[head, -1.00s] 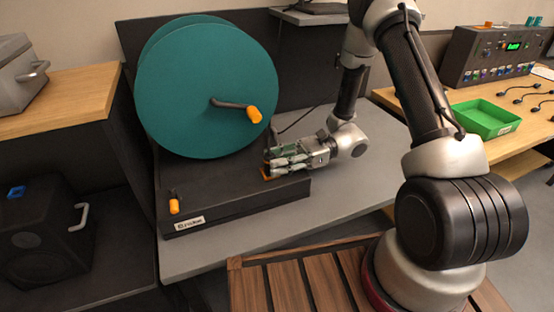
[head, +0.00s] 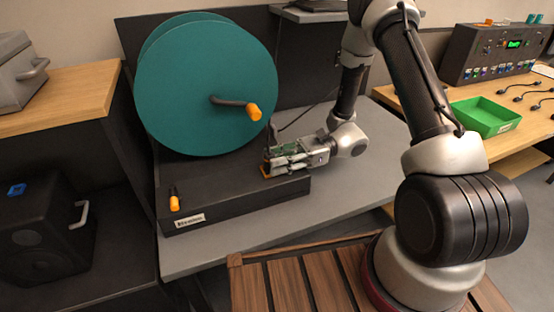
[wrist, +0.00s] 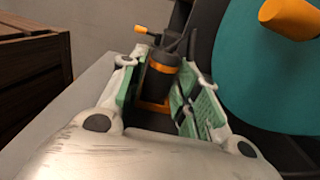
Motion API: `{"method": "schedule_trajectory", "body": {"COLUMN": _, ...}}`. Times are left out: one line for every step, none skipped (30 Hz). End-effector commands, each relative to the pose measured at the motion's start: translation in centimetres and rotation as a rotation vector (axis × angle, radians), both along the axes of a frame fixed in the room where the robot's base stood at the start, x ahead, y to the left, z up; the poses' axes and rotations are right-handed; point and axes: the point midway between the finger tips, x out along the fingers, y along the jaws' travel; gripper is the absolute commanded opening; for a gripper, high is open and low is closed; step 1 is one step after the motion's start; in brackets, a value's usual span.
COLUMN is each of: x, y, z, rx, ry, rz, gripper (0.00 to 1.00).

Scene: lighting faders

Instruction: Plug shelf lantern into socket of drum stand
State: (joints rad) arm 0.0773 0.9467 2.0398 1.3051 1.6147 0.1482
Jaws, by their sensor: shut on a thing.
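A dark cylindrical plug (wrist: 163,62) with an orange band stands between my fingers in the wrist view, a dark cord at its top. My gripper (wrist: 158,82) is shut on it, with green pads on both sides. An orange-edged socket (wrist: 150,106) shows just below the plug, on the low black base of the drum stand (head: 240,200). I cannot tell how deep the plug sits in it. In the head view my gripper (head: 270,160) is at the base's right end, its fingers hiding most of the plug. A dark object, perhaps the lantern (head: 318,6), is on the shelf, cut off above.
The large teal drum (head: 195,90) with an orange-tipped crank (head: 254,112) rises just behind and left of my gripper. A small orange-handled lever (head: 174,203) stands on the base's left. The grey table (head: 350,185) is clear at right. A green tray (head: 485,117) is farther right.

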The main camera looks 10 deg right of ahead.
Motion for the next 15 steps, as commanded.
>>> {"method": "schedule_trajectory", "body": {"x": -0.06, "y": -0.01, "z": -0.26, "rx": -0.007, "ry": 0.001, "rz": 0.001, "gripper": 0.05}}
{"method": "schedule_trajectory", "body": {"x": -0.06, "y": -0.01, "z": -0.27, "rx": -0.007, "ry": 0.001, "rz": 0.001, "gripper": 0.05}}
{"method": "schedule_trajectory", "body": {"x": -0.06, "y": -0.01, "z": -0.28, "rx": -0.007, "ry": 0.002, "rz": 0.001, "gripper": 0.05}}
{"method": "schedule_trajectory", "body": {"x": -0.07, "y": -0.01, "z": -0.29, "rx": -0.008, "ry": 0.001, "rz": 0.001, "gripper": 0.05}}
{"method": "schedule_trajectory", "body": {"x": -0.07, "y": -0.01, "z": -0.29, "rx": -0.008, "ry": 0.001, "rz": 0.001, "gripper": 0.05}}
{"method": "schedule_trajectory", "body": {"x": -0.07, "y": -0.01, "z": -0.3, "rx": -0.008, "ry": 0.001, "rz": 0.001, "gripper": 0.05}}
{"method": "schedule_trajectory", "body": {"x": -0.08, "y": -0.01, "z": -0.31, "rx": -0.008, "ry": 0.001, "rz": 0.001, "gripper": 0.05}}
{"method": "schedule_trajectory", "body": {"x": -0.08, "y": -0.01, "z": -0.31, "rx": -0.008, "ry": 0.001, "rz": 0.001, "gripper": 0.05}}
{"method": "schedule_trajectory", "body": {"x": -0.08, "y": -0.01, "z": -0.31, "rx": -0.008, "ry": 0.001, "rz": 0.001, "gripper": 0.05}}
{"method": "schedule_trajectory", "body": {"x": -0.08, "y": -0.01, "z": -0.32, "rx": -0.008, "ry": 0.001, "rz": 0.002, "gripper": 0.05}}
{"method": "schedule_trajectory", "body": {"x": -0.09, "y": -0.02, "z": -0.32, "rx": -0.008, "ry": 0.001, "rz": 0.002, "gripper": 0.35}}
{"method": "schedule_trajectory", "body": {"x": -0.09, "y": -0.02, "z": -0.32, "rx": -0.008, "ry": 0.001, "rz": 0.002, "gripper": 0.43}}
{"method": "schedule_trajectory", "body": {"x": -0.1, "y": -0.02, "z": -0.32, "rx": -0.008, "ry": 0.001, "rz": 0.002, "gripper": 0.48}}
{"method": "schedule_trajectory", "body": {"x": -0.11, "y": -0.02, "z": -0.32, "rx": -0.009, "ry": 0.002, "rz": 0.002, "gripper": 0.54}}
{"method": "schedule_trajectory", "body": {"x": -0.14, "y": -0.03, "z": -0.33, "rx": -0.009, "ry": 0.002, "rz": 0.003, "gripper": 0.57}}
